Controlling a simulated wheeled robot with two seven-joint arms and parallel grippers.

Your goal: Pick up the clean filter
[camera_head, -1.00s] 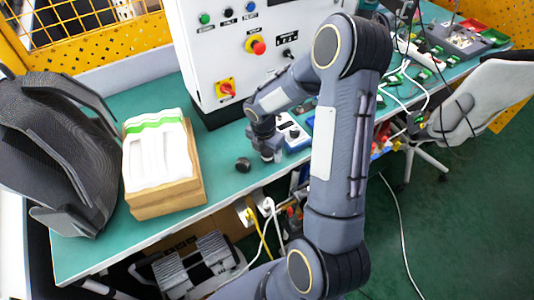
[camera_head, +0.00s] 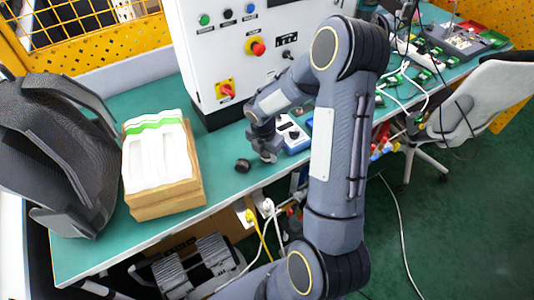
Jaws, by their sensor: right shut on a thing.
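My right gripper (camera_head: 268,156) is low over the green bench, in front of the white control cabinet. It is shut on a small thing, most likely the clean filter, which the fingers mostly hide. A blue and white device (camera_head: 291,136) sits just right of and behind the gripper. My left gripper is out of view.
The white control cabinet (camera_head: 213,57) with buttons and a red switch stands behind. Cables and small trays crowd the right. Bare bench (camera_head: 222,181) lies between box and gripper.

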